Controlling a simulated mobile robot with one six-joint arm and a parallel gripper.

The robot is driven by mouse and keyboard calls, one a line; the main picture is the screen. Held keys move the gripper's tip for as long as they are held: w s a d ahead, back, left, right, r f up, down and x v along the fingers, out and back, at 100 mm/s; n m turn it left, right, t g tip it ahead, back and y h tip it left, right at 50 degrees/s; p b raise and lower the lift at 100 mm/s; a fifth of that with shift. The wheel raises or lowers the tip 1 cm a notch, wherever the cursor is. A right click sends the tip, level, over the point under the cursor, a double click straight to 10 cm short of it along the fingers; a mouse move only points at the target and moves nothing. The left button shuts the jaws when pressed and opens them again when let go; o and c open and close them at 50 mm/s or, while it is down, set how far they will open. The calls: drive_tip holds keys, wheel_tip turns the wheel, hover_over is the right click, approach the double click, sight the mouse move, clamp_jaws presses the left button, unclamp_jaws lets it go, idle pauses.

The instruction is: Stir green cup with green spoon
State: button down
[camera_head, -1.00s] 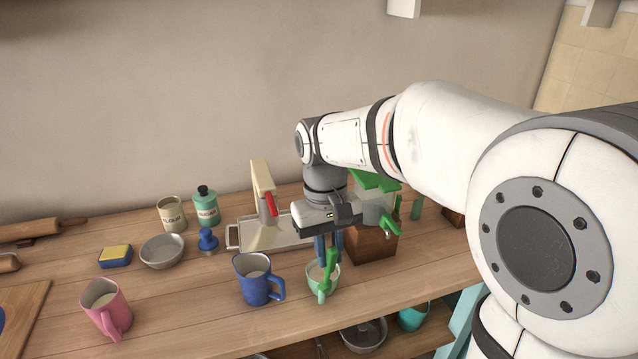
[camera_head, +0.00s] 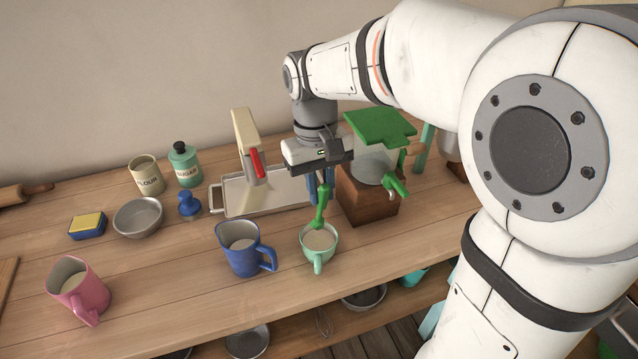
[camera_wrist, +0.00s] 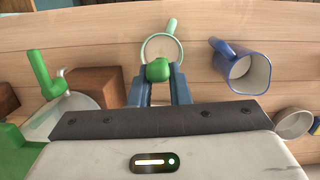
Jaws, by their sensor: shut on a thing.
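The green cup (camera_head: 327,252) stands upright on the wooden counter with pale liquid in it, its handle toward the counter's front edge. It also shows in the wrist view (camera_wrist: 171,31). My gripper (camera_head: 320,188) is above the cup's back side, its blue fingers shut on the green spoon (camera_head: 319,210). In the wrist view the spoon's end (camera_wrist: 158,69) shows between the fingers. The spoon points down, and its lower end is at the cup's back rim or inside the opening; its tip cannot be made out.
A blue mug (camera_head: 240,262) stands close left of the cup, and a pink mug (camera_head: 88,300) farther left. A brown grinder box (camera_head: 362,207) with a green top stands close behind right. A metal tray (camera_head: 233,204) lies behind. The counter's front strip is clear.

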sight(321, 213)
drive_tip(key=shift+s+f+b, duration=0.1)
drive_tip(key=shift+f+b, duration=1.9)
drive_tip(key=shift+f, duration=1.4)
